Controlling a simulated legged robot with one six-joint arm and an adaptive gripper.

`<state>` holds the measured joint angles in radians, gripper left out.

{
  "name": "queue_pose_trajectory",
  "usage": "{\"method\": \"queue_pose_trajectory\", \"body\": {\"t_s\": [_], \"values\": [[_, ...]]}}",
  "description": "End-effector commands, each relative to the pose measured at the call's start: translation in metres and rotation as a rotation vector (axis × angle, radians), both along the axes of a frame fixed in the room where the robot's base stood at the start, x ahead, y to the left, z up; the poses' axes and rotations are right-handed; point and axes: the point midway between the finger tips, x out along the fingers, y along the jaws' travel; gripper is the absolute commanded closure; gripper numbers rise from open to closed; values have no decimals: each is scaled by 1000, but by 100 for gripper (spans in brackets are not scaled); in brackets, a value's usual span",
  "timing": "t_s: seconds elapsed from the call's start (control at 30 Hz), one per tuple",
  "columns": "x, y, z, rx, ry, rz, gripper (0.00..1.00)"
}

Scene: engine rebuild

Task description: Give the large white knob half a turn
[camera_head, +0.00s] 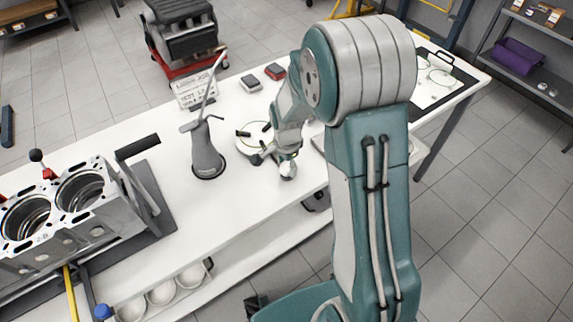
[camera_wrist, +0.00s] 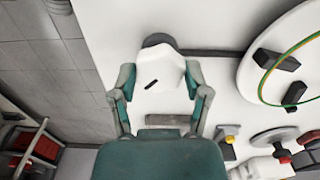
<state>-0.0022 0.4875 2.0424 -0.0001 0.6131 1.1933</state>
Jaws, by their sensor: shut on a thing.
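The large white knob (camera_wrist: 158,72) is in the middle of the wrist view, with a short black mark on its face and a dark round part behind it. My gripper (camera_wrist: 160,88) is shut on it, one finger on each side. In the head view, the knob (camera_head: 288,172) shows as a small pale shape near the front edge of the white bench. My gripper (camera_head: 287,153) is just above it there, and the contact is too small to make out.
A white disc with black blocks (camera_head: 246,145) lies close behind my gripper. A grey oil can (camera_head: 206,155) stands to its left. The engine block (camera_head: 65,215) fills the bench's left end. Bare white bench (camera_head: 240,205) lies between.

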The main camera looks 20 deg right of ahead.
Motion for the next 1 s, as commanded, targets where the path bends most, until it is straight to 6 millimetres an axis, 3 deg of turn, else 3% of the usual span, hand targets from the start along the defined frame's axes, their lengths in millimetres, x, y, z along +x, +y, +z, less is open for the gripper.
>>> {"method": "queue_pose_trajectory", "body": {"t_s": [1.0], "values": [[2, 0, 0, -1, -5, 964, 86]]}}
